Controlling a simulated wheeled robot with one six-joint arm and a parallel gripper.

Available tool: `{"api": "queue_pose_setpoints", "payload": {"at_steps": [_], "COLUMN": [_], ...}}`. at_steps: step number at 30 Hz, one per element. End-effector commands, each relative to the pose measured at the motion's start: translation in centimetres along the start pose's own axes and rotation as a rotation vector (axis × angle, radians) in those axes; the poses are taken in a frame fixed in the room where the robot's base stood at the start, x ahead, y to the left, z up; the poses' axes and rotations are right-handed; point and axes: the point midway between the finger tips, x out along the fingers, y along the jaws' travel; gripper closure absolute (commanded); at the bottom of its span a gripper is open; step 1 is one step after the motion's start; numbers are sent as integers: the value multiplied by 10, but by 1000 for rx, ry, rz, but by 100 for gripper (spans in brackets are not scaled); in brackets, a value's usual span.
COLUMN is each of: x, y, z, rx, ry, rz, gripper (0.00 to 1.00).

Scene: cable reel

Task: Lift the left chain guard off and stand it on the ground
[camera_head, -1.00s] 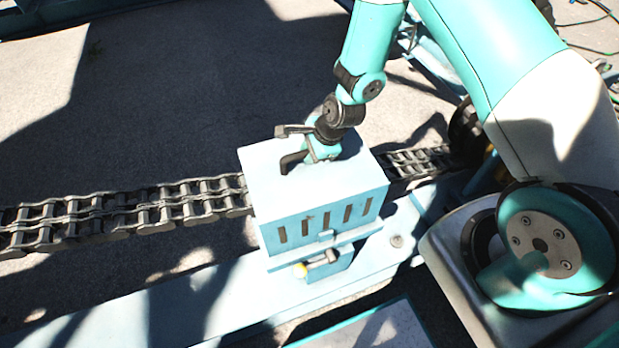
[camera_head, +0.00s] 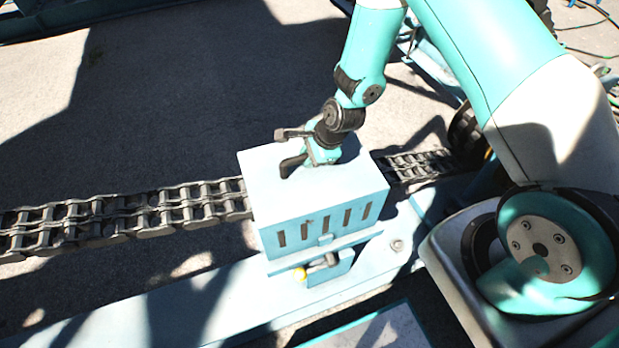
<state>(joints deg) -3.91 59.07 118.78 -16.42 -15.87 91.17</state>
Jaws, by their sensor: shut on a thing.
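The chain guard (camera_head: 315,212) is a light blue box with several vertical slots in its front face. It sits over the chain, above a light blue bracket (camera_head: 325,268) with a small dark latch and a yellow tip. My gripper (camera_head: 293,163) is at the top of the guard, shut on its dark handle, which is largely hidden by the fingers. The guard looks upright. A narrow gap may show between its lower edge and the bracket, but I cannot tell how far it is raised.
A heavy double-row chain (camera_head: 125,218) runs left from the guard and comes out again on its right. A pale blue beam (camera_head: 190,305) lies in front. Open concrete ground (camera_head: 170,90) stretches behind the chain, partly in shadow.

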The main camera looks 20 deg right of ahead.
Motion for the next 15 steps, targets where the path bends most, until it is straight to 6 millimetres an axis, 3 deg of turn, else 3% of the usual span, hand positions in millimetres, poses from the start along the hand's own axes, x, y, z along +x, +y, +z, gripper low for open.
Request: {"api": "queue_pose_setpoints", "payload": {"at_steps": [8, 15], "x": [-6, -38], "y": [-4, -15], "z": [2, 12], "rx": [-2, -3], "ry": [0, 0], "rz": [-4, -9], "gripper": [100, 100]}}
